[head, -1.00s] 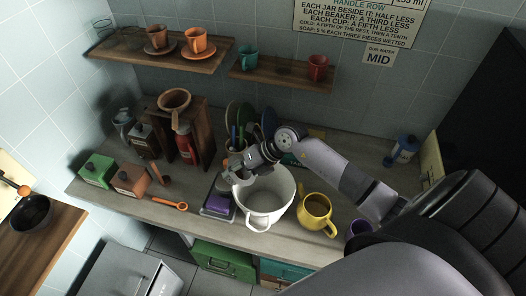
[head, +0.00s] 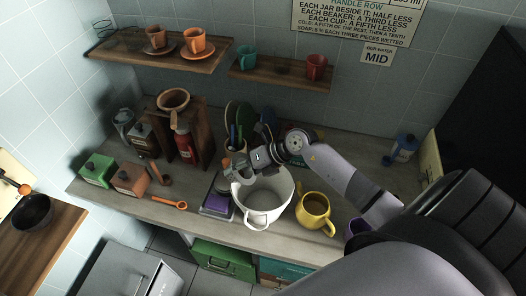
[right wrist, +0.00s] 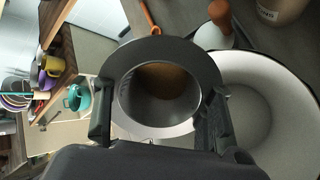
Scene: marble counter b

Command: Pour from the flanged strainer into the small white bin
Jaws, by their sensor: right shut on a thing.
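The small white bin (head: 281,190) stands upright and open on the counter, and its pale inside shows at the right of the right wrist view (right wrist: 280,82). My right gripper (right wrist: 160,112) is shut on the flanged strainer (right wrist: 160,50), a metal cup with a wide dark rim. Brown contents (right wrist: 165,82) show inside it. In the head view the strainer (head: 239,172) is small and partly hidden by the gripper, above the bin's back left rim. I cannot tell its exact tilt. My left gripper is not in view.
Utensils and plates stand behind. An orange spoon (head: 170,203) lies on the counter's left part.

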